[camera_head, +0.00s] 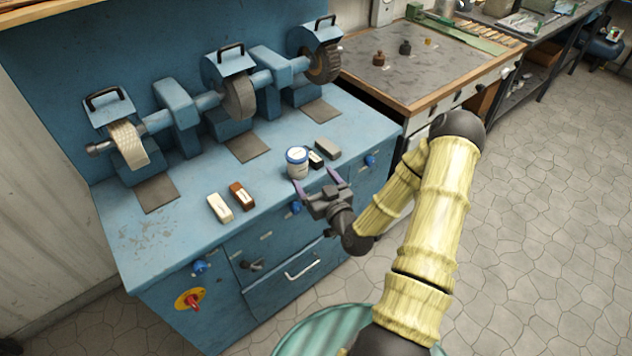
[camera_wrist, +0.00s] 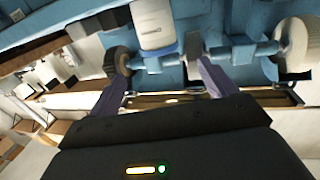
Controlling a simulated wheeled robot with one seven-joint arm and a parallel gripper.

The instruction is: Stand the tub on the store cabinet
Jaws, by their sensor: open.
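The tub (camera_head: 297,162) is small and white with a blue label and lid. It stands upright on the blue machine bench, near the front edge. My gripper (camera_head: 318,187) is open, with its purple fingers at the tub's near side. In the wrist view the tub (camera_wrist: 153,24) shows at the top, just beyond and between the fingertips of my gripper (camera_wrist: 155,70). I cannot tell whether either finger touches it. I cannot make out for certain which piece of furniture is the store cabinet.
A dark block (camera_head: 315,160) and a grey block (camera_head: 328,148) sit close right of the tub. A cream block (camera_head: 220,208) and a brown block (camera_head: 242,196) lie left. Grinding wheels (camera_head: 238,100) stand behind. A wood-edged table (camera_head: 430,70) adjoins at right. Open floor (camera_head: 540,200) lies right.

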